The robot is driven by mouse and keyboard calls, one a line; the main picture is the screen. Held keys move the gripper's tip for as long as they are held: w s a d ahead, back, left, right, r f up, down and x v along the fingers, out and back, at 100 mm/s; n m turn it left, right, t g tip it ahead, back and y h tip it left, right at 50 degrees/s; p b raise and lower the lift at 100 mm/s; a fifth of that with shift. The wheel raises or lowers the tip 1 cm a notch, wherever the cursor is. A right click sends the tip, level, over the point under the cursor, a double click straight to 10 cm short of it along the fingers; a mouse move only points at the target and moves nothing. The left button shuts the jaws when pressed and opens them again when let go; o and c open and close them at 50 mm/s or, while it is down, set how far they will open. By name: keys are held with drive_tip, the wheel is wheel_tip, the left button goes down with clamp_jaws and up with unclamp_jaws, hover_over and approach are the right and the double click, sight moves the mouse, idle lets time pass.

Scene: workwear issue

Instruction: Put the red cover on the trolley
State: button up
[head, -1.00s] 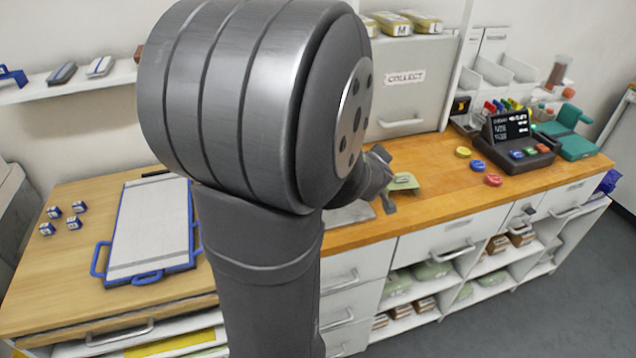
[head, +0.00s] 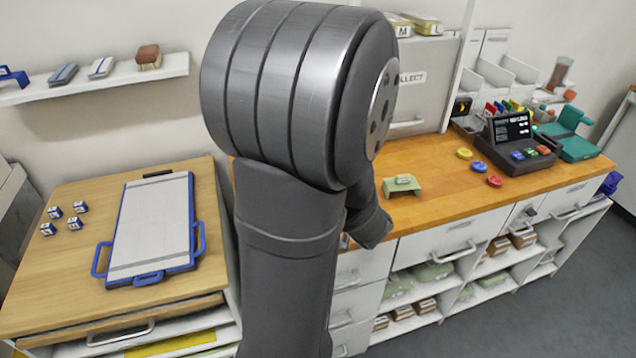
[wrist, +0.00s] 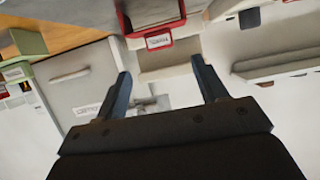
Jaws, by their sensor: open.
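A small round red disc (head: 494,181), which may be the red cover, lies flat on the wooden counter. In the wrist view a red-edged piece with a label (wrist: 160,42) shows at top centre; I cannot tell what it is. I cannot pick out the trolley with certainty; a wooden-topped unit (head: 75,275) with a drawer stands at the left. My gripper (wrist: 164,85) is open, with nothing between its fingers. In the head view my arm hides the gripper.
Yellow (head: 465,153) and blue (head: 478,166) discs lie near the red one. A green stand (head: 402,186) is on the counter (head: 440,185), left of a dark console (head: 518,150). A blue-edged board (head: 150,228) and several small boxes (head: 74,222) lie on the left unit.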

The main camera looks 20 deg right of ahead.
drive_tip(key=x, duration=1)
drive_tip(key=c, duration=1.1)
